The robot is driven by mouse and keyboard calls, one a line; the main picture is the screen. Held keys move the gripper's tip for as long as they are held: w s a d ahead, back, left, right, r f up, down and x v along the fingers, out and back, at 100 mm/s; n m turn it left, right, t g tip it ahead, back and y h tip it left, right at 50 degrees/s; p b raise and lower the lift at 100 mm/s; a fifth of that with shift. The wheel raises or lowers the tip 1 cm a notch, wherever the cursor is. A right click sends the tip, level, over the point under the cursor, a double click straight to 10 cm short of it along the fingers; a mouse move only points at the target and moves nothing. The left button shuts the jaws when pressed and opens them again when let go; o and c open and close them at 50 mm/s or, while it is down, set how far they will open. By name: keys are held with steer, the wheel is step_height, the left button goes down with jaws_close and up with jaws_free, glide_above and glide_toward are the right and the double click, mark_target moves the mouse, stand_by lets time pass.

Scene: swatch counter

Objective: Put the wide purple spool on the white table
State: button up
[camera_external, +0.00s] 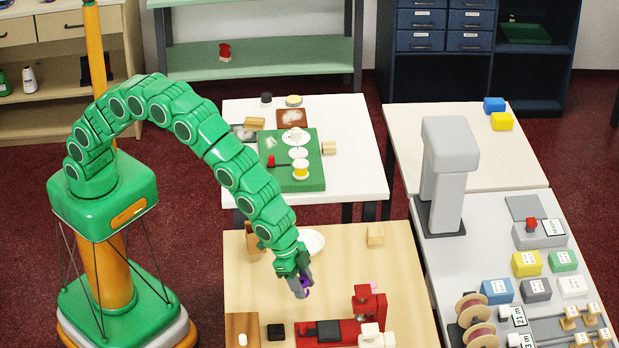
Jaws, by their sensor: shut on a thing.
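My gripper (301,284) is at the end of the green arm, pointing down over the light wooden table (398,270). It is shut on a small purple spool (307,291), which is partly hidden by the fingers. I cannot tell whether the spool touches the table. The white table (362,165) stands behind the wooden one. A green board (312,177) with several small items lies on it.
On the wooden table, a red machine (368,303), a white plate (312,241) and a wooden block (376,234) are near my gripper. The white table's right side and front strip are bare. A grey column-shaped device (446,175) stands to the right.

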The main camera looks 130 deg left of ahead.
steer(key=shift+w+a+f, duration=0.1)
steer(key=shift+w+f, duration=0.35)
steer(key=shift+w, duration=0.05)
steer(key=shift+w+f, duration=0.1)
steer(key=shift+f, duration=0.3)
step_height(320, 180, down, 3)
steer(key=shift+r, duration=0.2)
steer(key=o, duration=1.1)
steer(key=shift+r, duration=0.15)
